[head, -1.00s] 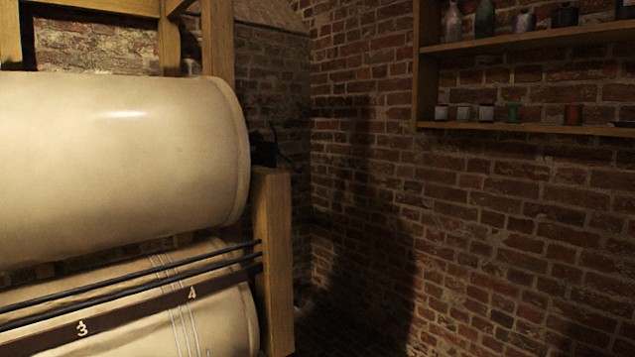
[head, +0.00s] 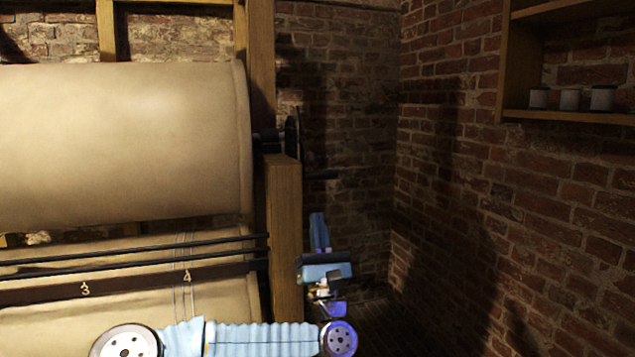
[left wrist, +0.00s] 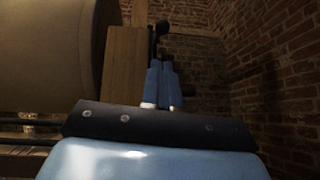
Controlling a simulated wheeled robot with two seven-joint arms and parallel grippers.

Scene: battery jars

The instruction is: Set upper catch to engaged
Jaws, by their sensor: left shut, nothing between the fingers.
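The upper roller (head: 120,145) is a large cream cylinder. At its right end a dark shaft fitting (head: 265,136) and a thin dark wheel or plate (head: 292,135) stick out past the wooden post (head: 284,230). A dark handle-like bar (head: 320,176) juts right below it. I cannot single out the upper catch or its setting in this dim area. My left gripper (head: 318,218) is shut and empty, pointing up, right of the post and below the bar. In the left wrist view its blue fingers (left wrist: 161,88) are together, with a dark rod and knob (left wrist: 160,30) beyond them.
A lower roller (head: 130,325) sits behind dark rails (head: 130,258) and a strip numbered 3 and 4. A brick wall (head: 520,220) with a wooden shelf (head: 565,116) holding small jars stands at right. The space between post and wall is open.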

